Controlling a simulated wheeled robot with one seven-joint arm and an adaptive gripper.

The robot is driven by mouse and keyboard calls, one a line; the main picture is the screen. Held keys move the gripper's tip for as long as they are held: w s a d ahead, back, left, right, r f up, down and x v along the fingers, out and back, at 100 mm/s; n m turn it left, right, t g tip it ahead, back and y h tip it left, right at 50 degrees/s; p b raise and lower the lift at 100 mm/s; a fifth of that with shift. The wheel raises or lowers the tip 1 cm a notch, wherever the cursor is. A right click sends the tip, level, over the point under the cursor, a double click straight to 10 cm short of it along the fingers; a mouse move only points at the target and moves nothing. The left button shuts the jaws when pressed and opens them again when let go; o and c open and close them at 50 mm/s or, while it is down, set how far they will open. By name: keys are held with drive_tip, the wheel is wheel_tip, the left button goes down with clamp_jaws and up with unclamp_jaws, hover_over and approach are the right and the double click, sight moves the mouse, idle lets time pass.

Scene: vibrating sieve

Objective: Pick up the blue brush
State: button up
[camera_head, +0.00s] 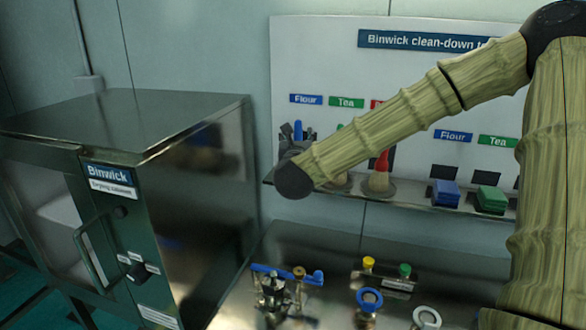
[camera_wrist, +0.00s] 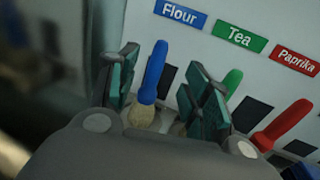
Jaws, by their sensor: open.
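The blue brush (camera_wrist: 154,77) stands upright under the blue Flour label, its handle up and its pale bristles low. In the wrist view it is between the two open fingers of my gripper (camera_wrist: 163,88), seen from behind the palm. I cannot tell whether the fingers touch it. In the head view the top of the blue brush (camera_head: 298,130) shows at the left end of the shelf, and my gripper (camera_head: 291,137) is around it, partly hidden by my arm. The lower part of the brush is hidden by the palm and wrist.
A green brush (camera_wrist: 230,82) and a red brush (camera_wrist: 284,125) stand to the right on the same shelf (camera_head: 420,203). Blue (camera_head: 446,194) and green blocks (camera_head: 491,200) sit farther right. A steel Binwick cabinet (camera_head: 190,170) stands at left. Valve fittings (camera_head: 278,290) are below.

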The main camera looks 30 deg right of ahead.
sight(298, 129)
drive_tip(key=p+x, duration=0.2)
drive_tip(key=x, duration=0.3)
drive_tip(key=shift+w+d+f, duration=0.15)
drive_tip(key=shift+w, duration=0.1)
drive_tip(key=shift+w+d+p, duration=0.4)
drive_tip(key=shift+w+p, duration=0.05)
drive_tip(key=shift+p, duration=0.55)
drive_tip(key=shift+f+p+x, duration=0.2)
drive_tip(key=shift+p+x, duration=0.95)
drive_tip(key=shift+x, duration=0.85)
clamp_jaws()
